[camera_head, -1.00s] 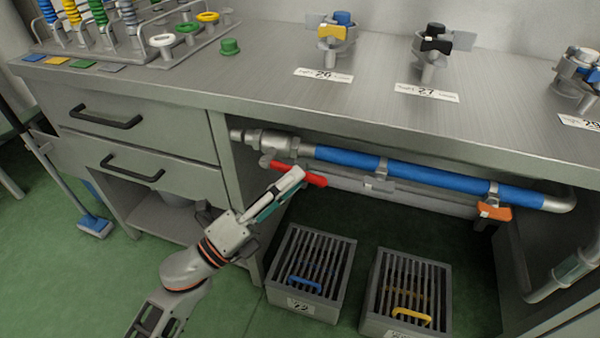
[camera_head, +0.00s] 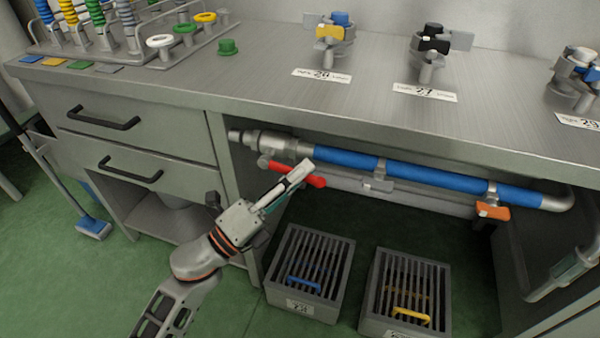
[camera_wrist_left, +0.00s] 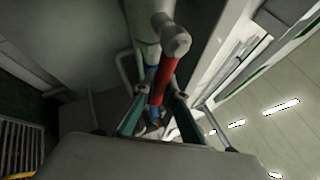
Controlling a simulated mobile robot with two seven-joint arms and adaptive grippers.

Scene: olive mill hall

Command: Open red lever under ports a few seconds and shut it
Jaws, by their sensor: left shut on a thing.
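The red lever (camera_head: 278,167) is on the valve at the left end of the blue-sleeved pipe (camera_head: 345,159), under the counter. It lies nearly along the pipe, sloping slightly down to the right. My left gripper (camera_head: 303,172) is at its middle and hides part of it; a red end shows on either side. In the left wrist view the red lever (camera_wrist_left: 164,75) runs between the two fingers, which are shut on it. The ports (camera_head: 335,32) with numbered labels stand on the counter above. My right gripper is not in view.
An orange lever (camera_head: 493,211) hangs at the pipe's right end. Two slatted crates (camera_head: 345,290) stand on the floor below. A drawer cabinet (camera_head: 160,130) is left of the pipe space. The green floor in front is mostly clear.

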